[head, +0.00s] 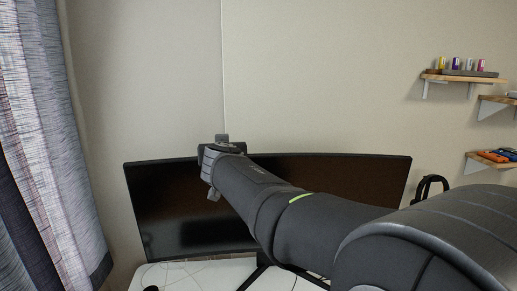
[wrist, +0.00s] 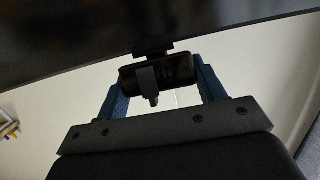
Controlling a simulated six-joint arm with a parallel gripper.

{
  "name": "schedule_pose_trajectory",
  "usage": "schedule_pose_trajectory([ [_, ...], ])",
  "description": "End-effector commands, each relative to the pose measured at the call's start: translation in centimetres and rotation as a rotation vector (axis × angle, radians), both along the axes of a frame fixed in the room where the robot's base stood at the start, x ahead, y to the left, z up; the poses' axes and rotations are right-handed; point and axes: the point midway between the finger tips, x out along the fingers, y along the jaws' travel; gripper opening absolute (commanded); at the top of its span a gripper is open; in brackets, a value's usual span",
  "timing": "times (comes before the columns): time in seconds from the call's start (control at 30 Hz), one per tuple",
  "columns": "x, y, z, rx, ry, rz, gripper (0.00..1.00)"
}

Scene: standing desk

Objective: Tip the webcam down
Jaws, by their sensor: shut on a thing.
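The webcam (wrist: 178,70) is a dark, wide body on a short mount at the edge of the black monitor (wrist: 70,40). In the wrist view it lies between the two blue fingers of my gripper (wrist: 161,68), one at each end, and my gripper is shut on it. In the head view my gripper (head: 222,146) is at the top edge of the monitor (head: 185,205), left of its middle. My arm hides part of the screen there, and I cannot make out the webcam clearly or its exact tilt.
The monitor stands on a white desk (head: 180,276). A patterned curtain (head: 50,140) hangs at the left. Wall shelves (head: 462,78) with small items are at the right, and a black headset-like object (head: 430,188) is beside the monitor. The wall above is clear.

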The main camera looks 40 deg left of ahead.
Motion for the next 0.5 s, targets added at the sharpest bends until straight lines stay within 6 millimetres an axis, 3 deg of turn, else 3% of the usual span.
schedule_pose_trajectory([
  [0.2, -0.01, 0.00, 0.03, 0.000, 0.000, 0.000, 0.41],
  [0.23, 0.00, 0.00, 0.03, 0.000, 0.000, 0.000, 0.67],
  [0.3, 0.00, 0.00, 0.03, 0.000, 0.000, 0.000, 0.81],
  [0.33, 0.00, 0.00, 0.03, 0.000, 0.000, 0.000, 0.85],
  [0.5, 0.00, 0.00, 0.02, 0.000, 0.000, 0.000, 0.85],
])
